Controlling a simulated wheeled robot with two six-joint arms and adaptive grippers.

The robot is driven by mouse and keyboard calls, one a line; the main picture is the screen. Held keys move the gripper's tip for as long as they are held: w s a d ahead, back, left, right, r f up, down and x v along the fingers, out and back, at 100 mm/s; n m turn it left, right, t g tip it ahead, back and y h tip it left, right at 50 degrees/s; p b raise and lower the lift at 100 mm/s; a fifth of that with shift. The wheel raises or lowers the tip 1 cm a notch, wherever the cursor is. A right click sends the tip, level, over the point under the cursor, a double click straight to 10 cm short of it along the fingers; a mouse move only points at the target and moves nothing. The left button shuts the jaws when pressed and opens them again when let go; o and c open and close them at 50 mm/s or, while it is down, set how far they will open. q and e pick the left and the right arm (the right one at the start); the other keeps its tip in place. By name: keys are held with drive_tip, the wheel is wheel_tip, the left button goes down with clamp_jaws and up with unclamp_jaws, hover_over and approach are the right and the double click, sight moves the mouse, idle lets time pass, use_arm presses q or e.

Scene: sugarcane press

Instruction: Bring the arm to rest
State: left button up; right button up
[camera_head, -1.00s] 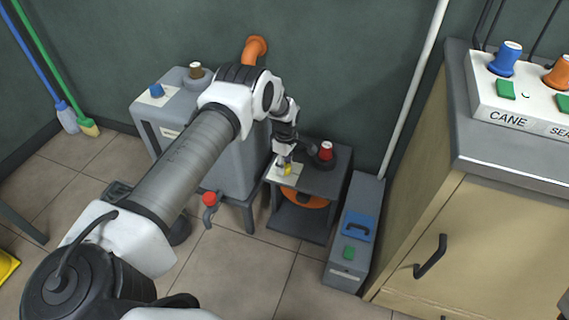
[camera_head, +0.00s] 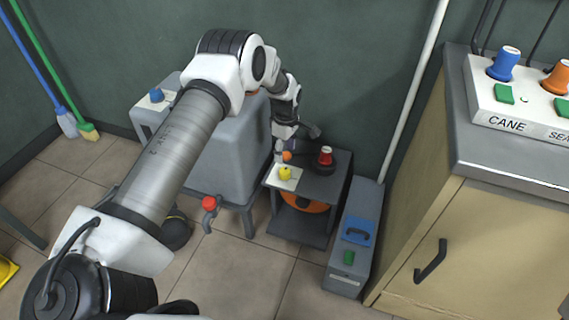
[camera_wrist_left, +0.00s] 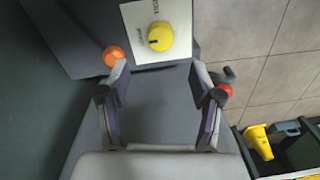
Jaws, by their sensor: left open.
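My left arm reaches in from the left, and its left gripper (camera_head: 283,145) hangs above the back of a low grey stand (camera_head: 312,186). The left wrist view shows the gripper (camera_wrist_left: 160,82) open, with nothing between its fingers. A yellow knob (camera_head: 285,173) sits on a white plate on the stand, apart from the fingers; it also shows in the left wrist view (camera_wrist_left: 160,36). A small orange round piece (camera_head: 287,155) is close to the gripper in the head view. My right gripper is not in view.
A red-topped knob (camera_head: 325,156) stands on the stand's right. A grey tank (camera_head: 222,150) with a red-handled tap (camera_head: 209,203) is to the left. A narrow grey box (camera_head: 350,262) and a beige cabinet (camera_head: 480,250) are to the right. Open floor lies in front.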

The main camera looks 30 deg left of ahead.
use_arm(q)
wheel_tip(320, 180, up, 4)
drive_tip(key=shift+f, duration=0.25)
drive_tip(key=s+d+f+m+g, duration=0.1)
drive_tip(key=s+d+f+m, duration=0.3)
drive_tip(key=s, duration=0.7)
drive_tip(key=s+d+f+m+g, duration=0.15)
drive_tip(key=s+d+f, duration=0.4)
drive_tip(key=s, duration=0.55)
drive_tip(key=s+d+f+m+g, duration=0.1)
drive_tip(key=s+d+f+m, duration=0.4)
drive_tip(key=s, duration=0.7)
drive_tip(key=s+r+m+t, duration=0.2)
drive_tip(key=s+m, duration=0.2)
drive_tip(key=s, duration=0.3)
drive_tip(key=w+r+m+t+p, duration=0.1)
drive_tip(key=r+m+p, duration=0.1)
drive_tip(key=r+p, duration=1.1)
drive_tip(key=w+r+m+t+p, duration=0.1)
drive_tip(key=w+r+p, duration=0.1)
drive_tip(key=r+p, duration=1.2)
drive_tip(key=shift+r+m, duration=0.25)
drive_tip(key=shift+m, duration=0.1)
